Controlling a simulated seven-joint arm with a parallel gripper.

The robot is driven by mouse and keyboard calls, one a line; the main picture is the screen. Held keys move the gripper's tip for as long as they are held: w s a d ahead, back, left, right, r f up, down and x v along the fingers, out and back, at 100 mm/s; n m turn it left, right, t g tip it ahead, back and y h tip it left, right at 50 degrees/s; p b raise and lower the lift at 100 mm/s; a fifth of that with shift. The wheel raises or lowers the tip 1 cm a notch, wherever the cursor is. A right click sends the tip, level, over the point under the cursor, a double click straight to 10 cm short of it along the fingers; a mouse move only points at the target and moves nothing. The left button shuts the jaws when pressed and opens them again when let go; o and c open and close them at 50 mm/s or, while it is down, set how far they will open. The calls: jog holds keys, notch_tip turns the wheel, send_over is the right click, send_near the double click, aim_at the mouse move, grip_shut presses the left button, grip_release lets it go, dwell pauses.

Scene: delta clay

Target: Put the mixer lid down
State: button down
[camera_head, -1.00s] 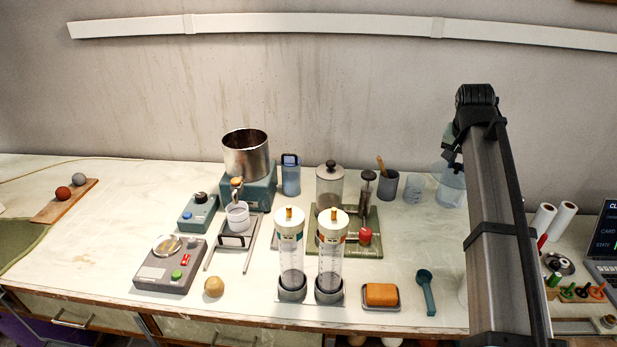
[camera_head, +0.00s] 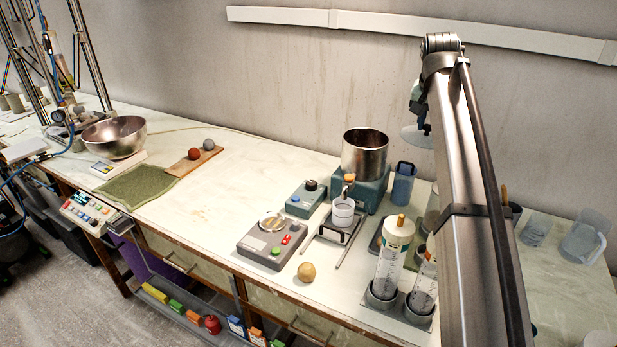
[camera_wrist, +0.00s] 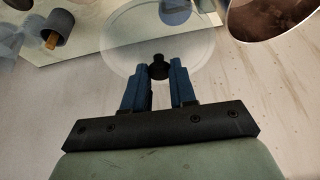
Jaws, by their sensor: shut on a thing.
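The mixer lid (camera_wrist: 118,42) is a clear round disc with a black knob (camera_wrist: 160,68). In the wrist view my gripper (camera_wrist: 160,72) has its two blue fingers shut on the knob. In the head view the lid (camera_head: 415,138) hangs in the air below my gripper (camera_head: 421,120), partly hidden by my arm. The mixer is an open steel bowl (camera_head: 364,153) on a teal base (camera_head: 355,190), left of and below the lid. The bowl's rim also shows at the upper right of the wrist view (camera_wrist: 268,36).
A blue pitcher (camera_head: 404,183) stands right of the mixer. Two clear cylinders (camera_head: 391,262) stand near the front, the right one partly behind my arm. A clear jug (camera_head: 583,238) and beaker (camera_head: 535,231) stand at right. The bench left of the teal control box (camera_head: 307,198) has bare room.

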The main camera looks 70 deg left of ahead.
jog(key=s+a+f+n+g+y, duration=0.1)
jog(key=s+a+n, duration=0.3)
jog(key=s+a, duration=0.6)
jog(key=s+a+f+n+g, duration=0.1)
jog(key=s+a+n, duration=0.2)
jog(key=s+a, duration=0.75)
jog(key=shift+s+a+f+n+g+y, duration=0.15)
jog(key=shift+s+a+f+n, duration=0.6)
jog(key=shift+f, duration=2.95)
jog(key=shift+s+a+f+n+g+y, duration=0.1)
jog(key=shift+s+a+f+g, duration=0.25)
jog(key=shift+a+f, duration=2.15)
jog(key=shift+s+d+f+n+g+y, duration=0.1)
jog(key=shift+s+d+f+n, duration=0.45)
jog(key=shift+f, duration=4.4)
jog(key=shift+s+a+f, duration=0.1)
jog(key=shift+s+a, duration=0.05)
jog(key=shift+a, duration=0.1)
jog(key=c, duration=0.9)
grip_release()
jog(key=v, duration=1.2)
